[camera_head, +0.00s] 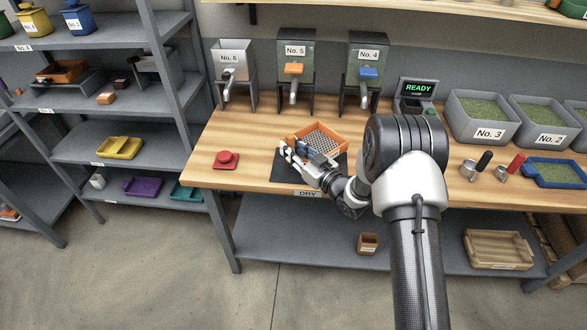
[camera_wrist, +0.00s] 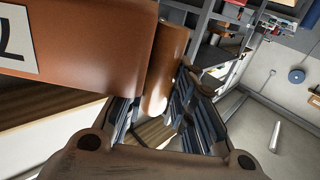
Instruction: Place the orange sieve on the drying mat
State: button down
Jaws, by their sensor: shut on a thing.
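The orange sieve (camera_head: 322,134) has a square frame and a mesh bottom. In the head view it is over the dark drying mat (camera_head: 287,171), which lies at the table's front edge above the DRY label. I cannot tell whether the sieve touches the mat. My gripper (camera_head: 305,152) is at the sieve's front side, shut on its handle. In the wrist view the sieve's orange wall (camera_wrist: 105,45) fills the upper left, and the handle is between the fingers of my gripper (camera_wrist: 160,108). Gripper and sieve hide part of the mat.
A red object (camera_head: 226,159) lies on the table left of the mat. Dispensers No. 6, No. 5 (camera_head: 295,75) and No. 4 stand behind. The READY device (camera_head: 416,92), grey bins (camera_head: 482,116), scoops and a blue tray (camera_head: 555,172) are to the right. The table between mat and dispensers is clear.

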jog(key=shift+w+f+b, duration=0.1)
jog(key=shift+f+b, duration=0.75)
jog(key=shift+f, duration=2.45)
jog(key=shift+f, duration=0.15)
jog(key=c, duration=1.3)
grip_release()
jog(key=shift+c, duration=0.2)
